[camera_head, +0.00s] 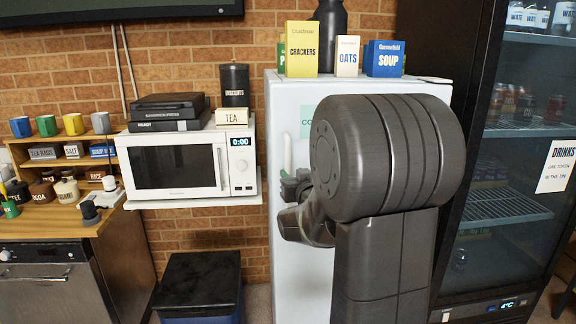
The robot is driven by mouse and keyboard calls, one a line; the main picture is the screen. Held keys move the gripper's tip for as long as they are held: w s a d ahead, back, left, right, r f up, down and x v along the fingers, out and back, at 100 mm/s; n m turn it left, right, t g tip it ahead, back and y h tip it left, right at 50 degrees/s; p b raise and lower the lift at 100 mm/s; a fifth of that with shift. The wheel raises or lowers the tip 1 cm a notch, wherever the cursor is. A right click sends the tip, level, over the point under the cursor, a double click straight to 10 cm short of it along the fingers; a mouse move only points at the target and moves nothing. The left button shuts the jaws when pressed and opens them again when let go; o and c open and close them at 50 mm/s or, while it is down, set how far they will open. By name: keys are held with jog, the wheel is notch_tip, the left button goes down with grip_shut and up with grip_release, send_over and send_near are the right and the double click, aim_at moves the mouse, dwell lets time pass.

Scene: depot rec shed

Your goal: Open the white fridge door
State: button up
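The white fridge (287,95) stands in the middle, and its door looks shut. Its pale vertical handle (287,150) is near the door's left edge. A pale green note (308,118) is on the door, partly covered by my arm. My gripper (291,187) is in front of the door's left side, around the lower end of the handle. My dark arm hides much of the door and part of the gripper. I cannot tell whether the fingers touch the handle or are open or shut.
Boxes of crackers (301,48), oats (347,55) and soup (384,58) and a dark bottle stand on the fridge. A microwave (190,165) is on a shelf to the left, above a black-lidded bin (199,283). A glass drinks cooler (505,150) stands close on the right.

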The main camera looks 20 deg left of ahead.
aim_at(289, 169)
jog(key=shift+p+x, duration=0.6)
jog(key=shift+x, duration=2.15)
grip_shut()
